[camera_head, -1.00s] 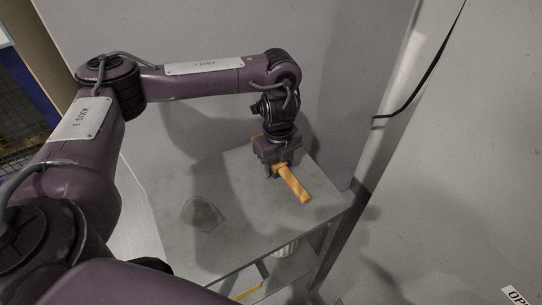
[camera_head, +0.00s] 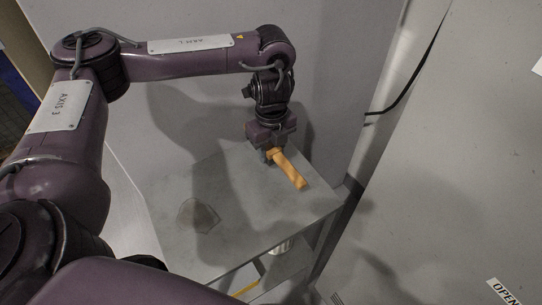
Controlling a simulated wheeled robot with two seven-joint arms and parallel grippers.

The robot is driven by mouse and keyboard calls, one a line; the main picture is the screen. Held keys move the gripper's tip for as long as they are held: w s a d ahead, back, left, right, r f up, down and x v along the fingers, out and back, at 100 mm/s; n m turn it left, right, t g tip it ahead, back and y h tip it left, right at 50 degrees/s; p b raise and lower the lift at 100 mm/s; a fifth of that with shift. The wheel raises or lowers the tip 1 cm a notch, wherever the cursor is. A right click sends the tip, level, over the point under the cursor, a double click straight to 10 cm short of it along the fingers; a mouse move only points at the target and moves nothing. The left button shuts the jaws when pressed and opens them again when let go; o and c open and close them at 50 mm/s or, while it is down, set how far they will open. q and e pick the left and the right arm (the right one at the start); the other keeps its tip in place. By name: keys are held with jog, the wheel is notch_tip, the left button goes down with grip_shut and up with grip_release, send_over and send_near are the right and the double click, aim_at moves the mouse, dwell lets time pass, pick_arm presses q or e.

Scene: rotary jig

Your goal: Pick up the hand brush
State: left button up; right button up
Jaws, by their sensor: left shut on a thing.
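The hand brush (camera_head: 290,171) shows as an orange-tan handle over the far right part of the grey table. My left gripper (camera_head: 271,157) points down and is shut on the brush near the handle's back end. The handle sticks out from the jaws toward the lower right. The bristle end is hidden behind or under the gripper. I cannot tell for sure whether the brush is clear of the tabletop. My right gripper is not in view.
The grey table (camera_head: 235,220) has a dark patch (camera_head: 197,214) at its left front, and its middle is bare. A white ribbed object (camera_head: 279,247) sits below the tabletop. A grey wall (camera_head: 330,60) stands close behind the table, with a black cable (camera_head: 408,88) at right.

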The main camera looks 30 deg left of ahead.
aim_at(272, 146)
pick_arm(q)
notch_tip(272, 146, up, 15)
jog(key=p, duration=0.3)
jog(key=shift+f, duration=0.2)
